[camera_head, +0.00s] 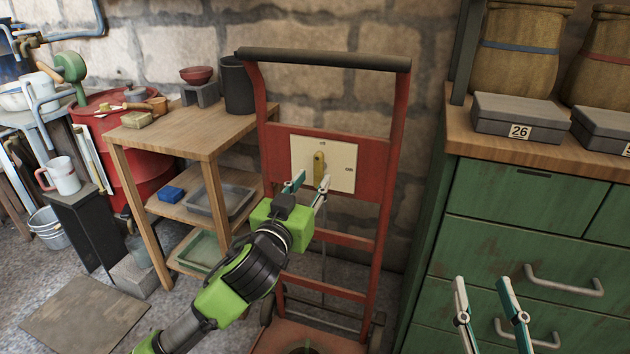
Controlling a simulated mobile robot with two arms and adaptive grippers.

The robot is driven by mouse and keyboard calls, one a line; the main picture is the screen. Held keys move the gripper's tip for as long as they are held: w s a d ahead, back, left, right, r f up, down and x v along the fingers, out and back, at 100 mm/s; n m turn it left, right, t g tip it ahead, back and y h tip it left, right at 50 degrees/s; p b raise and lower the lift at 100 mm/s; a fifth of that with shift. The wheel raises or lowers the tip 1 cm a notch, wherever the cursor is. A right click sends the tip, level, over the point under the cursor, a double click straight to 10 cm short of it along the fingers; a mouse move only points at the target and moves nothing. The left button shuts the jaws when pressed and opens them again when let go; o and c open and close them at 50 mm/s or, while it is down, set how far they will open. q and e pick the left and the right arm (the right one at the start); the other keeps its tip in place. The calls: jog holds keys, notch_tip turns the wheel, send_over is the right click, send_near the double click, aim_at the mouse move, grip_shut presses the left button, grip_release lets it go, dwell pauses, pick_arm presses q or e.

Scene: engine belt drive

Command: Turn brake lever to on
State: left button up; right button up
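The brake lever (319,164) is a yellow-brown handle on a cream plate (342,166) with small dark marks. It stands roughly upright. The plate is fixed to the red hand truck (373,185). My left gripper (308,184) is in front of the plate, its fingers apart, just below the lever. I cannot tell whether it touches the lever. The marks on the plate are too small to read. My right gripper (490,300) is open and empty at the lower right, in front of the green drawers.
A wooden shelf table (183,133) with a dark pot (237,88) and a red bowl stands left of the hand truck. A green drawer cabinet (512,205) with grey boxes (519,119) stands at the right. A stone wall is behind.

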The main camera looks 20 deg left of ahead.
aim_at(320, 169)
pick_arm(q)
jog(key=shift+w, duration=1.3)
pick_arm(e)
jog(key=shift+s+r+t+y, duration=0.2)
jog(key=shift+r+t, duration=0.1)
jog(key=shift+r, duration=0.35)
jog(key=shift+s+r+t+y, duration=0.2)
jog(key=shift+r+t, duration=0.1)
jog(key=shift+r, duration=0.3)
pick_arm(q)
grip_shut()
